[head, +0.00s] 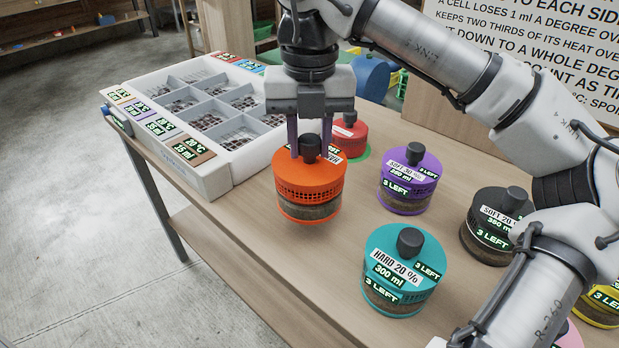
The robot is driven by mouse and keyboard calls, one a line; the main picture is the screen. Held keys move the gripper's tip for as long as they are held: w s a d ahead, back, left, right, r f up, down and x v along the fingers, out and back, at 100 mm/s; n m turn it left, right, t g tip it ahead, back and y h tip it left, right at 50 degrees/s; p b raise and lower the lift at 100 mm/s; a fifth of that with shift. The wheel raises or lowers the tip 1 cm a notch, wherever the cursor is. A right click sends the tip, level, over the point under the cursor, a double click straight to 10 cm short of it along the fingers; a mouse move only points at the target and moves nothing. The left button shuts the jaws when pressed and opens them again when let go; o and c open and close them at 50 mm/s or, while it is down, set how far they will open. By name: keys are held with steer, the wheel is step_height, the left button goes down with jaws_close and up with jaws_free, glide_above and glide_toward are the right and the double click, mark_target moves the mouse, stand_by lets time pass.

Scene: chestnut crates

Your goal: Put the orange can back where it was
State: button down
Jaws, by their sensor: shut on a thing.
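The orange can (308,185) has a black knob on its lid and a brown band low on its side. It is upright over the front left part of the wooden table (265,215), right of the white compartment tray. My gripper (312,150) points down with its purple fingers on either side of the knob, shut on the can. Its underside seems to be a little above the table, but I cannot tell for sure. Part of its lid label is hidden by the fingers.
The white tray (196,170) with several compartments stands left. A red can (352,136) is close behind, by a green patch (362,153). Purple (407,196), teal (400,262), black (478,241) and yellow (598,312) cans stand right. Bare table lies in front of the orange can.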

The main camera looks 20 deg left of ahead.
mark_target(309, 176)
steer(key=shift+f, duration=3.5)
steer(key=c, duration=1.5)
jaws_free()
steer(key=shift+f+b, duration=0.15)
steer(key=shift+b, duration=0.15)
steer(key=o, duration=0.4)
step_height(309, 176, up, 12)
steer(key=shift+r+p, duration=0.25)
steer(key=shift+p, duration=0.3)
